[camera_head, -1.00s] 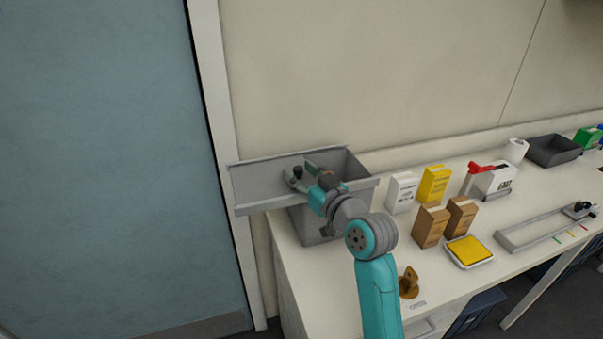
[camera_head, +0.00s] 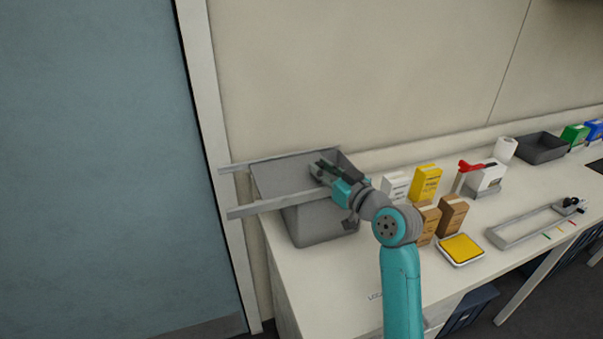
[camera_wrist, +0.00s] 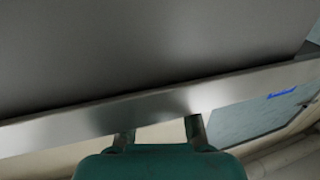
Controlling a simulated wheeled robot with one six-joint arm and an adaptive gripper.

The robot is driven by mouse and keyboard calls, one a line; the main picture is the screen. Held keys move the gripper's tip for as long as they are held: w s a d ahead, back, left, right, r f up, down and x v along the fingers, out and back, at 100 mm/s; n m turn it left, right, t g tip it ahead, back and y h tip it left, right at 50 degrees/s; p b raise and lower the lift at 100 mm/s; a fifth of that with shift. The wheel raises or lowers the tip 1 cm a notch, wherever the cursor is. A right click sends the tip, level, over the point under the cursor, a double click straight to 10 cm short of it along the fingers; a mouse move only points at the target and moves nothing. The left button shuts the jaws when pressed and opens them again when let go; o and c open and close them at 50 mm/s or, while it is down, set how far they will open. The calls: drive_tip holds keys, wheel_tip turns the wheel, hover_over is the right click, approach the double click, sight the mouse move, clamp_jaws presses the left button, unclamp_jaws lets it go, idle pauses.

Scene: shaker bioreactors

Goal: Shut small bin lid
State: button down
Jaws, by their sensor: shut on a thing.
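The small grey bin (camera_head: 320,225) stands at the left end of the bench, with two long rails along its top that stick out to the left. Its flat grey lid (camera_head: 280,180) lies between the rails and covers most of the top. A dark gap of the opening (camera_head: 350,162) shows at the right end. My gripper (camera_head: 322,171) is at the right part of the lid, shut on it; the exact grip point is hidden. In the wrist view, a large grey surface with a bright edge, seemingly the lid (camera_wrist: 150,50), fills the top, close to my fingers (camera_wrist: 160,133).
White (camera_head: 395,187) and yellow (camera_head: 425,182) boxes stand right of the bin, with brown boxes (camera_head: 452,216) and a yellow-topped scale (camera_head: 461,249) nearer. The wall is close behind. A blue-grey door (camera_head: 90,170) is at the left.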

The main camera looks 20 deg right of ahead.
drive_tip(key=d, duration=0.7)
drive_tip(key=shift+d, duration=0.1)
drive_tip(key=c, duration=1)
unclamp_jaws()
drive_tip(key=shift+d, duration=0.15)
drive_tip(key=v, duration=1.2)
